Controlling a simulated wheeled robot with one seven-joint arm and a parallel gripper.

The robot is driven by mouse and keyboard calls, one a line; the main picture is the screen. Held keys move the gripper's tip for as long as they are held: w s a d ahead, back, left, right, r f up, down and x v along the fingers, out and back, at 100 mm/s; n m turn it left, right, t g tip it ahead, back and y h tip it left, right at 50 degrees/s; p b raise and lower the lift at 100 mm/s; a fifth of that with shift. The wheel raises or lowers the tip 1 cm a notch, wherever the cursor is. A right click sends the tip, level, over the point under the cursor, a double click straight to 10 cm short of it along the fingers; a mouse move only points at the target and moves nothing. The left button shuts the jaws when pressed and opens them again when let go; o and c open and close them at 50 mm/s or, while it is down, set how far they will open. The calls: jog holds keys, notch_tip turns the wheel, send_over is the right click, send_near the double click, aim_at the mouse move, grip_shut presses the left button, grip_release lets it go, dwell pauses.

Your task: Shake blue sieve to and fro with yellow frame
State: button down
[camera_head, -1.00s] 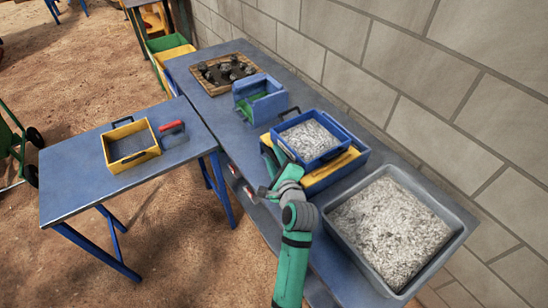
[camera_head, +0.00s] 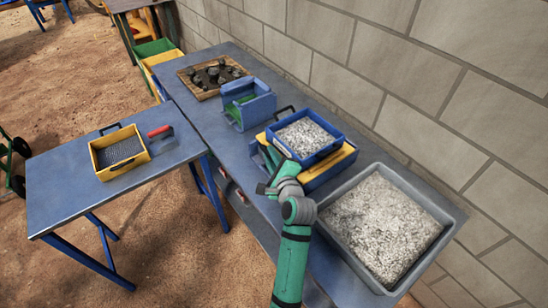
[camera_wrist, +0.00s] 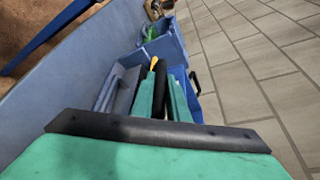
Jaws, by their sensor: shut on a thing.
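The blue sieve (camera_head: 333,144) holds grey-white gravel. It sits on the yellow frame (camera_head: 346,161), which lies on a blue base on the long table. The sieve's far black handle (camera_head: 285,109) stands up at its back. My gripper (camera_head: 270,153) is at the sieve's near left side. In the wrist view my green fingers (camera_wrist: 163,92) are closed on a dark handle bar (camera_wrist: 160,88) between them. In the head view this near handle is hidden by my gripper. A bit of yellow shows just beyond the fingertips in the wrist view.
A large grey tray (camera_head: 325,229) of gravel stands close on the right. A blue box (camera_head: 262,107) with green inside and a wooden tray (camera_head: 184,77) of dark stones are farther back. A yellow sieve (camera_head: 98,168) and a red-handled tool (camera_head: 160,131) lie on the side table. A block wall runs behind.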

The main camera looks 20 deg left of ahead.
jog(key=c, duration=1.7)
grip_release()
jog(key=shift+s+d, duration=0.1)
jog(key=v, duration=1)
jog(key=shift+s+d+r, duration=0.1)
jog(key=shift+s+d, duration=0.15)
jog(key=shift+s, duration=0.05)
jog(key=shift+a, duration=0.1)
jog(key=shift+w, duration=0.1)
